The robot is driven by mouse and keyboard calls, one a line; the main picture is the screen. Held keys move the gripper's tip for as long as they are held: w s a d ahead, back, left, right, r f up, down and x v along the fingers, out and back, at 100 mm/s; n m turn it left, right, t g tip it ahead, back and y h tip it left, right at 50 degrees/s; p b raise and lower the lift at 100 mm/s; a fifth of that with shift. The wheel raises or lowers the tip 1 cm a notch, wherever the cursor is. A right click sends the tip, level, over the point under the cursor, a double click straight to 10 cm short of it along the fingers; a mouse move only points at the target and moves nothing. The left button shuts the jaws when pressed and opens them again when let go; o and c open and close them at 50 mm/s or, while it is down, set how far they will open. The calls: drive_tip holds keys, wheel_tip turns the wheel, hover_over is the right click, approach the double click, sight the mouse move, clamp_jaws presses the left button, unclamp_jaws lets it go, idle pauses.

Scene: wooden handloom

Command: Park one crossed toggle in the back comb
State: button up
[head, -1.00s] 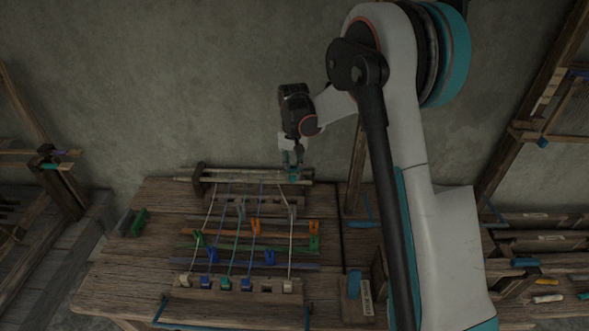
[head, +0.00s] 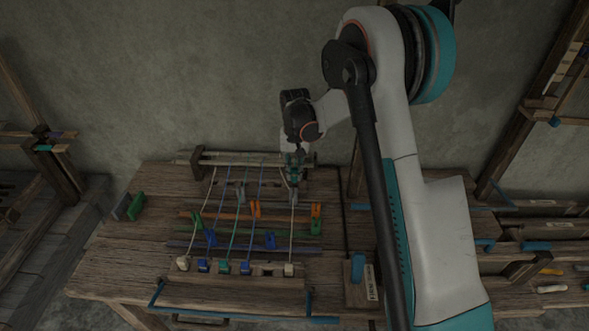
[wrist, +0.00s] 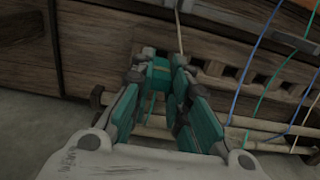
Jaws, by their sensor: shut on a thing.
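My gripper (head: 293,180) is at the far right end of the loom, pointing down. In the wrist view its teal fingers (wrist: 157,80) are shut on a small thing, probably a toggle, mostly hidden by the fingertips. A cream cord (wrist: 179,35) runs up from the fingertips; in the head view a cream cord (head: 291,235) runs to the front at right. The wooden back comb (wrist: 245,75), with square notches, lies right of the fingers. I cannot tell whether the held thing touches it. Blue (wrist: 252,60) and green cords cross the comb further right.
Several cream, blue (head: 204,265) and teal toggles sit along the front wooden bar. Orange (head: 316,211), blue and grey clips stand between the cords. Round rods (wrist: 205,130) run behind the comb. A green block (head: 137,205) lies at left on the table (head: 110,255).

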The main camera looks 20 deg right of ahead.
sight(294, 183)
drive_tip(key=shift+f, duration=0.15)
drive_tip(key=shift+f+b, duration=1.3)
drive_tip(key=shift+f, duration=0.4)
drive_tip(key=o, duration=0.8)
drive_tip(key=shift+r, duration=0.15)
wheel_tip(294, 183, up, 12)
drive_tip(key=shift+f, duration=0.1)
